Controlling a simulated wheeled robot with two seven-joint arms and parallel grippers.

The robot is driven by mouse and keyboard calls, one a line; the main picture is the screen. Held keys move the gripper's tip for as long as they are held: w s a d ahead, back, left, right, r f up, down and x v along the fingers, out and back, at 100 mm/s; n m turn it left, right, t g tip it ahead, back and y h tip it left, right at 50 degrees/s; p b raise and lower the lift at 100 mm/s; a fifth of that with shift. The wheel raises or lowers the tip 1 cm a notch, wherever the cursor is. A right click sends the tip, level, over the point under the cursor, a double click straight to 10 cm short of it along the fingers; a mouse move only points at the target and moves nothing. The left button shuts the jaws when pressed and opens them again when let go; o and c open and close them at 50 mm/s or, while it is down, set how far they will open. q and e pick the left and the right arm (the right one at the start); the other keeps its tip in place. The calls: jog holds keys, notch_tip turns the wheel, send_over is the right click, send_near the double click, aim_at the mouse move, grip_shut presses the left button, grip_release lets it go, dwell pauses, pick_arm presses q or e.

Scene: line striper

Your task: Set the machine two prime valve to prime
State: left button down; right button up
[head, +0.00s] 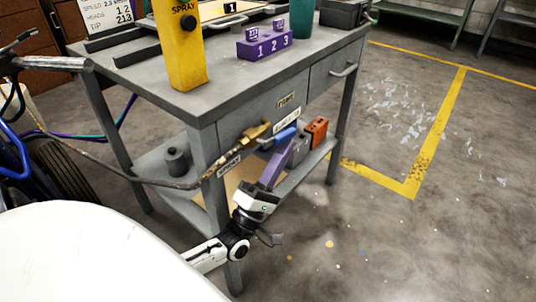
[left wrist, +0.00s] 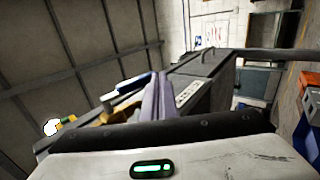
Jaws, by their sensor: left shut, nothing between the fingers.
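A brass valve-like fitting (head: 256,133) shows at the front of the grey workbench (head: 165,95), at the end of a thin dark rod. A blue handle-like piece (head: 286,136) is just right of it. A white label (head: 228,165) that seems to read SPRAY is below left of the fitting. I cannot tell which machine this belongs to or how the valve is set. My left gripper (head: 284,150), with purple fingers, is shut and empty, just below the blue piece. Contact is unclear. In the left wrist view its fingers (left wrist: 155,98) point towards the bench, by a white label (left wrist: 188,93).
A yellow SPRAY post (head: 180,55) and a purple block numbered 1 2 3 (head: 264,44) stand on the bench top. An orange box (head: 316,130) is right of the gripper. Floor right of the bench is clear.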

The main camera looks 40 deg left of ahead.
pick_arm(q)
jog(key=shift+w+r, duration=0.45)
jog(key=shift+r, duration=0.2)
pick_arm(e)
jog(key=shift+w+r, duration=0.1)
jog(key=shift+r, duration=0.25)
jog(key=shift+f, duration=0.1)
